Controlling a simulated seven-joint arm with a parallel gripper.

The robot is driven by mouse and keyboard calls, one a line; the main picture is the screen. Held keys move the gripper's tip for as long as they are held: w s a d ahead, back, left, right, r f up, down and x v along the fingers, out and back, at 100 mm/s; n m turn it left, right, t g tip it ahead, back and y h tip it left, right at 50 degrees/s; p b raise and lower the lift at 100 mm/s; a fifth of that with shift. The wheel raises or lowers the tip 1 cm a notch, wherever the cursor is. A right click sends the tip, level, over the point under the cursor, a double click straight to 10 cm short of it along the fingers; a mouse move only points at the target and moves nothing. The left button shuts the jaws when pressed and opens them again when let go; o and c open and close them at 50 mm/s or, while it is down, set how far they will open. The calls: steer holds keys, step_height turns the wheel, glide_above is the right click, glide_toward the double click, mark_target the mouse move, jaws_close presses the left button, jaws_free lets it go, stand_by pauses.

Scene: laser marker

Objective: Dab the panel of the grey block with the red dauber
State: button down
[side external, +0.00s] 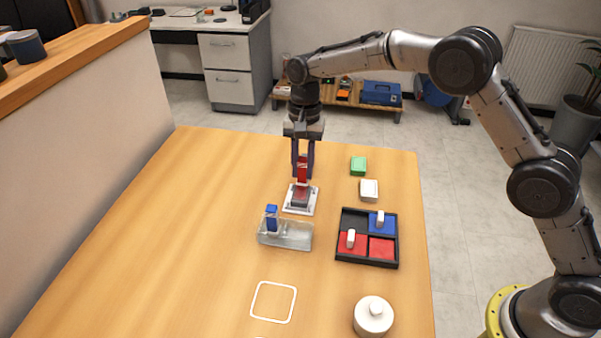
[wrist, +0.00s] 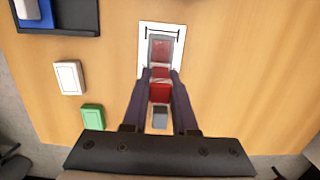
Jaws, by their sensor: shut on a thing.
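The red dauber (side external: 302,170) is upright between the fingers of my gripper (side external: 303,164), which is shut on it. In the wrist view my gripper (wrist: 160,82) holds the red dauber (wrist: 160,92) between two dark fingers. The grey block (side external: 301,196) sits on a white plate (side external: 290,208) directly below the dauber. In the wrist view the grey block (wrist: 151,50) shows a reddish panel (wrist: 161,48) on top, beside a black bracket mark on the plate. The dauber's lower end is at or just above the block; I cannot tell whether they touch.
A clear tray (side external: 290,242) holds a blue dauber (side external: 271,218) in front of the plate. A black tray (side external: 367,262) with red and blue pads stands to the right. A green block (side external: 358,166), white block (side external: 369,190) and white round jar (side external: 373,317) stand nearby. The table's left is clear.

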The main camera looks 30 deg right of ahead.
steer(key=shift+w+d, duration=0.55)
steer(key=shift+s+a, duration=2.5)
step_height(320, 180, up, 8)
